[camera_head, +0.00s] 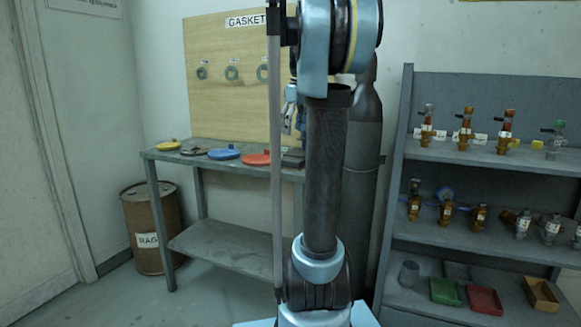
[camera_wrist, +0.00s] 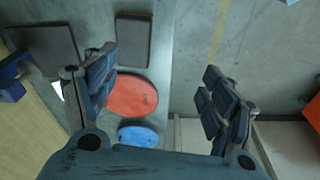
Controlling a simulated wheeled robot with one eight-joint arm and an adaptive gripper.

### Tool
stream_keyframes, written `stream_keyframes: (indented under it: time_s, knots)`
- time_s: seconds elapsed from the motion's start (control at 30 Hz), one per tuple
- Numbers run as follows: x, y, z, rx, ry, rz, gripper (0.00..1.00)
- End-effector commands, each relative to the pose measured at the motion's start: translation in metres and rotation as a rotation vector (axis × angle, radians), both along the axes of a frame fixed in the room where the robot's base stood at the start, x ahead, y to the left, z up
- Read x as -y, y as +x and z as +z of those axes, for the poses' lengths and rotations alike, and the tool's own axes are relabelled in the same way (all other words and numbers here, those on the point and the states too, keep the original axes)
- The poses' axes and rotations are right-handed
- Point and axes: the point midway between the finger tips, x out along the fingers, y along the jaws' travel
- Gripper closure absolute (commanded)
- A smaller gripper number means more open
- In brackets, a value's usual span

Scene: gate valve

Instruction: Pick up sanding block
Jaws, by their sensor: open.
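A dark grey rectangular block (camera_wrist: 133,40), which looks like the sanding block, lies flat on the workbench in the wrist view, beyond the red disc. In the head view a dark block (camera_head: 292,159) shows at the bench's right end, partly hidden by my arm. My gripper (camera_wrist: 160,75) is open and empty, its fingers spread wide above the bench. The block is ahead of the fingertips, nearer the left finger, and apart from both. In the head view my gripper (camera_head: 293,108) hangs above the bench end, partly behind my arm.
The bench (camera_head: 225,162) also carries a red disc (camera_wrist: 132,97), a blue disc (camera_wrist: 138,136) and other lids. Another dark flat thing (camera_wrist: 45,48) lies left in the wrist view. A gas cylinder (camera_head: 362,180) and valve shelves (camera_head: 480,160) stand right; a rag bin (camera_head: 152,230) stands left.

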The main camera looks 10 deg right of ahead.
Motion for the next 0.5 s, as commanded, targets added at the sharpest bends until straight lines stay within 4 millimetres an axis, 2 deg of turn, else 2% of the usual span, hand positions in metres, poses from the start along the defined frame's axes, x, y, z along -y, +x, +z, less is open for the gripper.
stream_keyframes:
  time_s: [0.03, 0.1, 0.3, 0.4, 0.5]
  knots:
    - [0.006, 0.013, 0.007, 0.0, 0.001, 0.021, 0.23]
    - [0.011, 0.027, 0.015, 0.0, 0.003, 0.054, 0.23]
    - [0.021, 0.048, 0.026, 0.001, 0.006, 0.106, 0.23]
    - [0.021, 0.051, 0.023, 0.001, 0.006, 0.114, 0.23]
    - [0.02, 0.052, 0.011, 0.001, 0.006, 0.114, 0.23]
